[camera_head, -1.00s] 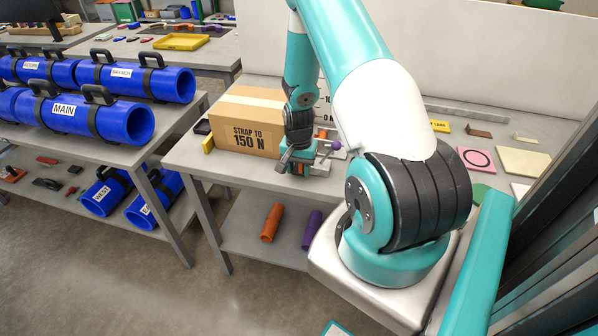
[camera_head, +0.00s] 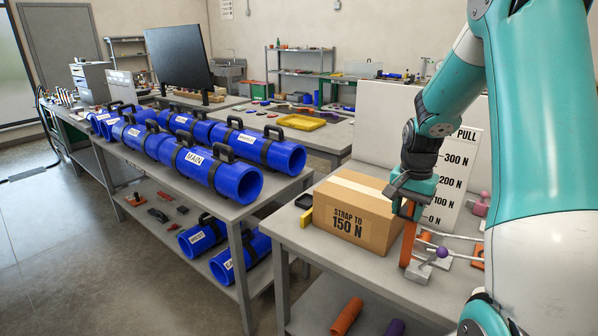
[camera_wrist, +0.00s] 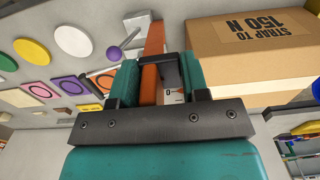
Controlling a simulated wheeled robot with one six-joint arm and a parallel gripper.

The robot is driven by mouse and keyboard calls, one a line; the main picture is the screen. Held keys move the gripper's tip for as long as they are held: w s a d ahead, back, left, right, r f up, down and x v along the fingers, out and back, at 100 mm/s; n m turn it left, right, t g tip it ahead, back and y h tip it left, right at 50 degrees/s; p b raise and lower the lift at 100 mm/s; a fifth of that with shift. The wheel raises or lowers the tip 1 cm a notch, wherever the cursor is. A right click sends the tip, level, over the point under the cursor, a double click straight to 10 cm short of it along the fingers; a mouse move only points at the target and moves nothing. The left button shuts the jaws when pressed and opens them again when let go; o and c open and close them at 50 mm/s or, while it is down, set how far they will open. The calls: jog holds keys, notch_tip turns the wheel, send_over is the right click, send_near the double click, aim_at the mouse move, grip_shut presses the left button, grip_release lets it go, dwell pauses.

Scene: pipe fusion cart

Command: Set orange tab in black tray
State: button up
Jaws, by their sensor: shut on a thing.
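My gripper (camera_head: 412,196) is shut on the orange tab (camera_head: 408,244), a long flat strip that hangs down upright beside the cardboard box. In the wrist view the orange tab (camera_wrist: 152,42) runs between the two teal fingers of my gripper (camera_wrist: 156,78), with a black hooked piece close to it. The tab's lower end is near the bench top; I cannot tell whether it touches. A small black tray (camera_head: 304,201) lies on the bench at the left of the box, at the bench's left end. Its inside is hardly visible from here.
The cardboard box (camera_head: 352,215) marked "STRAP TO 150 N" stands between my gripper and the black tray. A yellow block (camera_head: 306,217) is in front of the tray. A grey fixture with a purple-knobbed lever (camera_head: 441,252) is right of the tab. Blue pipes (camera_head: 212,172) fill the left cart.

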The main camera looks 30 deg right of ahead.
jog(key=w+a+f+n, duration=0.1)
jog(key=a+f+n, duration=0.5)
jog(key=a+f, duration=0.3)
jog(key=w+a+f+n, duration=0.2)
jog(key=a+f+n, duration=0.5)
jog(key=a, duration=0.6)
jog(key=shift+a+f+n, duration=0.3)
jog(key=shift+a+f, duration=0.1)
jog(key=shift+f, duration=0.45)
